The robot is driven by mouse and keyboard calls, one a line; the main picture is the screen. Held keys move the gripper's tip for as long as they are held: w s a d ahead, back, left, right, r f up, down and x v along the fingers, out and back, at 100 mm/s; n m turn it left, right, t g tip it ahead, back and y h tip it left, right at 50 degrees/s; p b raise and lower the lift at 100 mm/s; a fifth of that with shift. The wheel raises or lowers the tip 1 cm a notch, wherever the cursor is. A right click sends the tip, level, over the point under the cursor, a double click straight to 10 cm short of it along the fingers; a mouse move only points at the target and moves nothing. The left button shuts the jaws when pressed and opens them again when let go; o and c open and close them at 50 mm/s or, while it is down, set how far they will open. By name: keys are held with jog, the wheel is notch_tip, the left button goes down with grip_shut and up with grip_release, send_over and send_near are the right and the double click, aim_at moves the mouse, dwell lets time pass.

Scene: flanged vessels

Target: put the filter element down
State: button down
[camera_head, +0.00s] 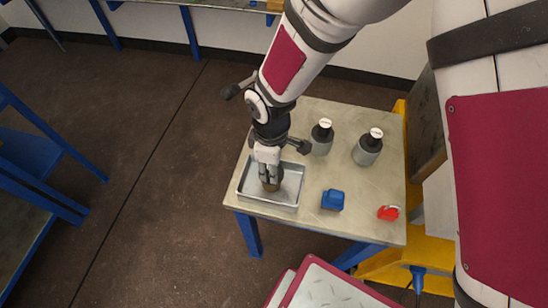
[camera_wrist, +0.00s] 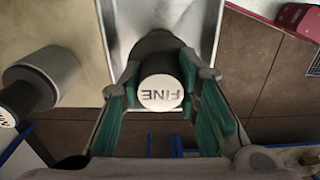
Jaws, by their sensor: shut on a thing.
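The filter element (camera_wrist: 161,92) is a dark cylinder with a white end marked "FINE", seen end-on in the wrist view. In the head view its brownish lower part (camera_head: 271,186) shows below the fingers. My gripper (camera_head: 269,173) points down over the shallow metal tray (camera_head: 267,204) at the table's left front. Its green-padded fingers (camera_wrist: 160,78) are shut on the filter element from both sides. The element is within the tray's outline; I cannot tell whether it touches the tray floor. The tray's wall (camera_wrist: 108,25) also shows in the wrist view.
Two grey vessels with black necks and white-labelled tops, a left one (camera_head: 321,141) and a right one (camera_head: 366,152), stand behind and right of the tray on the table (camera_head: 300,222). A blue block (camera_head: 332,200) and a small red item (camera_head: 388,213) lie at the front right.

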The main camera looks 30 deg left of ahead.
jog(key=shift+f, duration=0.1)
jog(key=c, duration=1.2)
grip_release()
notch_tip(320, 180, up, 12)
jog(key=b, duration=0.1)
